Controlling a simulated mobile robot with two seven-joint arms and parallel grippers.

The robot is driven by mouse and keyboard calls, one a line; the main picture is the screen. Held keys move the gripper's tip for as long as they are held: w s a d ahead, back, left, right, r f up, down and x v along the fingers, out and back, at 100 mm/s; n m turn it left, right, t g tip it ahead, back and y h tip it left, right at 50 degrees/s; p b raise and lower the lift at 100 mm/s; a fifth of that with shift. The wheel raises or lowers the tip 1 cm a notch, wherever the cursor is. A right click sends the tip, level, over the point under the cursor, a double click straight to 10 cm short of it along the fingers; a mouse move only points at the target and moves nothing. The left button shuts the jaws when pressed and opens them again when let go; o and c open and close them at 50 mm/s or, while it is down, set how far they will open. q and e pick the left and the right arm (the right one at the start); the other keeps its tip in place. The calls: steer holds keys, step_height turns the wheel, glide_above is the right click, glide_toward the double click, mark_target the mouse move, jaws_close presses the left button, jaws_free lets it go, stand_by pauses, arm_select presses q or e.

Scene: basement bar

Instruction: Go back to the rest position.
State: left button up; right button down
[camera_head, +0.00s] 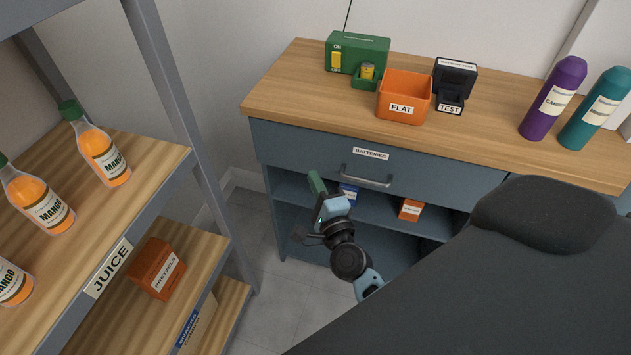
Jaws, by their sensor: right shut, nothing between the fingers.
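My right gripper (318,188) hangs in front of the blue-grey cabinet (262,145), below the shut drawer labelled BATTERIES (300,148). It looks shut and I see nothing held in it. Its wrist and forearm links run down to the right, and my dark arm or body part fills the lower right. The gripper appears apart from the drawer handle (366,181). My left gripper is not in view.
On the wooden counter (290,85) stand a green ON/OFF device (372,48) with a battery (367,71), an orange FLAT bin (404,90), a black TEST device (455,75), a purple bottle (550,100) and a teal bottle (590,112). A juice shelf (150,165) stands left.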

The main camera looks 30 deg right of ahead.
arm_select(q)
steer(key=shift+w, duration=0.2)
